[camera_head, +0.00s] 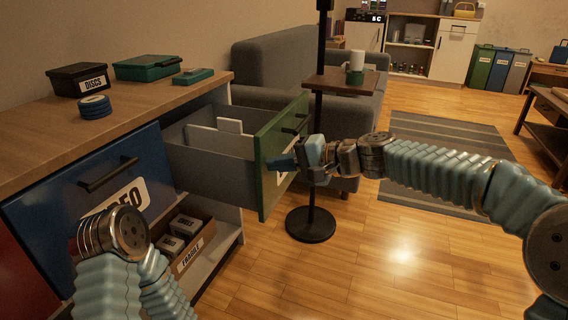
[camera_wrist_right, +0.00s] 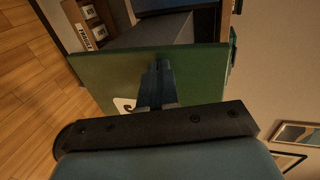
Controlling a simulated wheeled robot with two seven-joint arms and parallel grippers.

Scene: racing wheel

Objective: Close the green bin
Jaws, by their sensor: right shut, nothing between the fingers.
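The green bin is a pull-out drawer with a green front (camera_head: 268,188) and grey sides (camera_head: 206,166). It stands well out from the cabinet, with white items inside. Its front also shows in the right wrist view (camera_wrist_right: 205,72), with part of a white label. My right gripper (camera_head: 282,162) is shut and empty, with its fingers pointing at the outer face of the green front. In the right wrist view its fingertips (camera_wrist_right: 158,72) overlap the front; I cannot tell whether they touch. Only my left arm shows at the lower left; its gripper is out of sight.
A closed blue drawer (camera_head: 92,182) is left of the green one. An open shelf below holds a box marked fragile (camera_head: 190,248). A black pole stand (camera_head: 311,222) with a small table (camera_head: 340,84) stands close behind my right gripper.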

